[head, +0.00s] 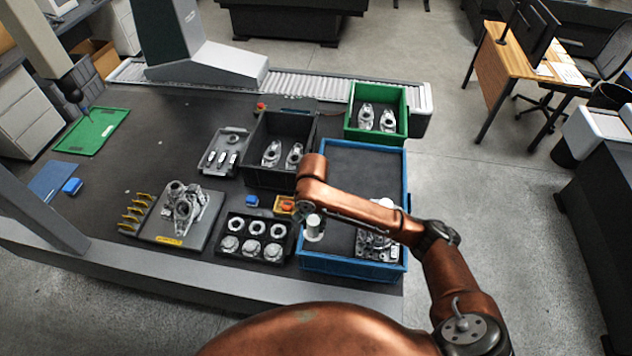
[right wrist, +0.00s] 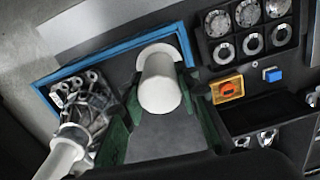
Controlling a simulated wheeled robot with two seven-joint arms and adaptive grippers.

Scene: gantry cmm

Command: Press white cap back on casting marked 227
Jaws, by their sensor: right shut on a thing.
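My right gripper (head: 311,214) is shut on a white cap (right wrist: 160,88), a cylinder with a wider flange, between two dark green fingers (right wrist: 160,110) in the right wrist view. The cap (head: 314,226) also shows in the head view, over the front left part of the blue tote. Grey castings (head: 378,246) lie at the tote's front right; they also show in the right wrist view (right wrist: 88,112). Another white cylinder (right wrist: 62,152) stands at those castings, apart from my gripper. A small pale label (right wrist: 57,99) is too small to read; I cannot make out 227. My left gripper is not in view.
The blue tote (head: 352,272) has bare floor behind the castings. Left of it are a black tray (head: 254,239) of round parts and an orange-yellow switch box (head: 285,206). A dark bin (head: 266,135) and a green bin (head: 376,98) with castings stand behind.

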